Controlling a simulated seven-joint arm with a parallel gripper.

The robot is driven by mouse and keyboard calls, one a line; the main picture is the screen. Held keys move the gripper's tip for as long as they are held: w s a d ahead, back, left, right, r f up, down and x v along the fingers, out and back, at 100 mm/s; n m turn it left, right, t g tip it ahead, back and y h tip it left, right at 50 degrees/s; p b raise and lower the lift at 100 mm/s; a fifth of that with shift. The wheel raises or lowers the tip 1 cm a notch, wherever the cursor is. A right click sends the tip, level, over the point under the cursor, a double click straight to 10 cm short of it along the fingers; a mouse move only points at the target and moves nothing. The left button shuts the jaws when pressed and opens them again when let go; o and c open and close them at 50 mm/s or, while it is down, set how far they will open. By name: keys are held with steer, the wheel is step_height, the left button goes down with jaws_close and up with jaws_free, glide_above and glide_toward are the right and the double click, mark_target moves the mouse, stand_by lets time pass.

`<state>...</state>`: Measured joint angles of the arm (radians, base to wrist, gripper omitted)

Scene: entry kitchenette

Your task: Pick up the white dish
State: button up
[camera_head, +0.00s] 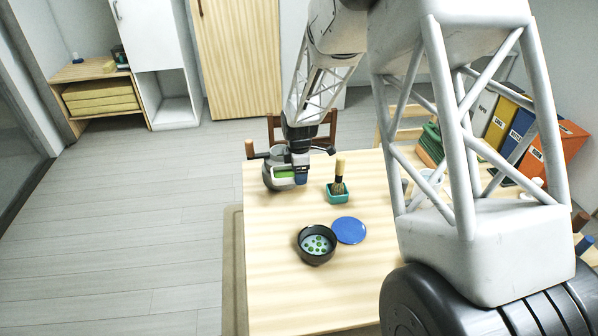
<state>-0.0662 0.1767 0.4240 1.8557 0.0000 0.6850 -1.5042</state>
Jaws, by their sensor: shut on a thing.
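My gripper (291,176) is at the far left part of the wooden table (274,222), in front of a rounded grey pot (271,177). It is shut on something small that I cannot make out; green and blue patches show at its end. Whether it touches the pot is unclear. A white dish-like thing (430,181) is partly hidden behind my arm at the right of the table. I cannot tell for sure that it is the white dish, and no other white dish is clear.
A teal holder (338,198) with a wooden-handled brush stands right of my gripper. A dark bowl (317,257) with green pieces and a blue plate (349,231) lie nearer. Several binders (520,128) stand at the right. The table's front left is clear.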

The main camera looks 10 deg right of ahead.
stand_by(0.4)
steer(key=s+d+f+m, duration=0.1)
steer(key=s+d+m, duration=0.35)
steer(key=d, duration=0.25)
steer(key=s+d+m, duration=0.3)
steer(key=d+m, duration=0.2)
steer(key=d, duration=0.3)
steer(key=m, duration=0.9)
glide_above(389, 234)
step_height(389, 234, down, 4)
steer(key=shift+a+r+n, duration=0.1)
steer(key=shift+r+n, duration=0.05)
steer(key=shift+n, duration=0.1)
steer(key=shift+f, duration=3.1)
steer(key=shift+f, duration=0.15)
steer(key=shift+f, duration=1.75)
steer(key=shift+f, duration=0.1)
